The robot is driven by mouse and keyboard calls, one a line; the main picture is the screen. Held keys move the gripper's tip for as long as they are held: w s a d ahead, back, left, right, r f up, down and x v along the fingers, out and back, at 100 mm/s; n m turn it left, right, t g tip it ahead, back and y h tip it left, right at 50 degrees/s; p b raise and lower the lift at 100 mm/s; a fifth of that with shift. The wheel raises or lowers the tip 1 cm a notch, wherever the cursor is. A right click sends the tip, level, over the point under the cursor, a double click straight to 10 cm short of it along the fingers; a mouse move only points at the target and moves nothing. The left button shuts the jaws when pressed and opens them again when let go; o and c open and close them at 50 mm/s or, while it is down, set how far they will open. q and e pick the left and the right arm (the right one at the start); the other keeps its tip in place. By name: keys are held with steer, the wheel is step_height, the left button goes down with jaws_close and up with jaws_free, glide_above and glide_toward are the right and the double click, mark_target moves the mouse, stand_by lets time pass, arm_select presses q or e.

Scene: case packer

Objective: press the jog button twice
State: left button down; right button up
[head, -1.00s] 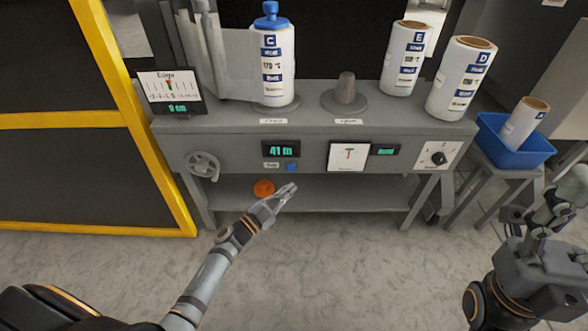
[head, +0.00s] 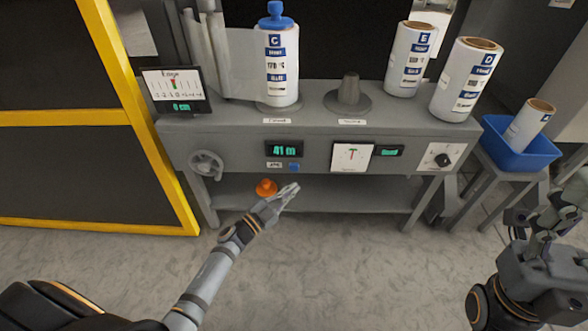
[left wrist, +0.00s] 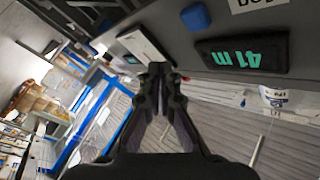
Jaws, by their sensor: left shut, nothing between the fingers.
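The blue jog button (head: 294,167) is on the front panel of the grey machine, below the green "41 m" display (head: 285,149), with a small white label (head: 274,165) to its left. In the left wrist view the blue button (left wrist: 196,17) shows at the top, beside the display (left wrist: 243,52). My left gripper (head: 292,190) is shut and empty, just below the button in the head view and apart from it. Its closed fingertips (left wrist: 160,70) point toward the panel in the wrist view. My right gripper (head: 570,198) is at the right edge, partly cut off.
An orange knob-like thing (head: 266,188) is close to the left of my left gripper. A handwheel (head: 206,164), a dial gauge (head: 351,157) and a rotary knob (head: 442,160) are on the panel. Rolls C (head: 277,65), E (head: 409,60) and D (head: 467,80) stand on top.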

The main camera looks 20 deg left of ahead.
mark_target(294, 167)
arm_select(q)
steer(key=s+m+b, duration=0.1)
steer(key=m+b, duration=0.1)
steer(key=m, duration=0.4)
steer(key=s+m+b, duration=0.1)
steer(key=m+b, duration=0.2)
steer(key=m, duration=0.3)
steer(key=s+d+m+g+b, duration=0.1)
steer(key=m+b, duration=0.2)
steer(key=m, duration=0.4)
steer(key=shift+s, duration=0.35)
steer(key=w+a+b, duration=0.1)
steer(key=w+a, duration=0.1)
steer(key=w, duration=0.6)
steer(key=shift+w+a, duration=0.2)
steer(key=shift+w, duration=0.05)
steer(key=shift+w, duration=0.1)
